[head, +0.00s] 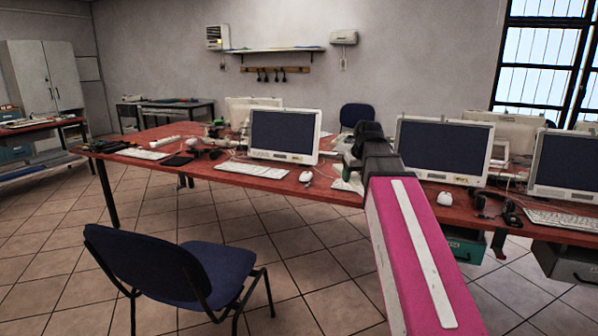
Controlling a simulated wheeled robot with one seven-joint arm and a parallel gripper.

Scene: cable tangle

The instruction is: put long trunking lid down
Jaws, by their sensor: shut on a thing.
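My arm reaches forward from the lower right over the red table (225,180). My gripper (366,130) is the dark end of the arm, seen from behind above the table between two monitors. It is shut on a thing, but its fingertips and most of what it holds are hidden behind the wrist. I cannot clearly make out the long trunking lid in this view. A small white piece (346,184) shows just left of the wrist; I cannot tell whether it is held or lies on the table.
White monitors (283,134) and (443,148) stand either side of my gripper. Keyboards (252,170), mice and headphones (490,205) lie on the table. A blue chair (165,275) stands in front at left. The tiled floor between chair and table is clear.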

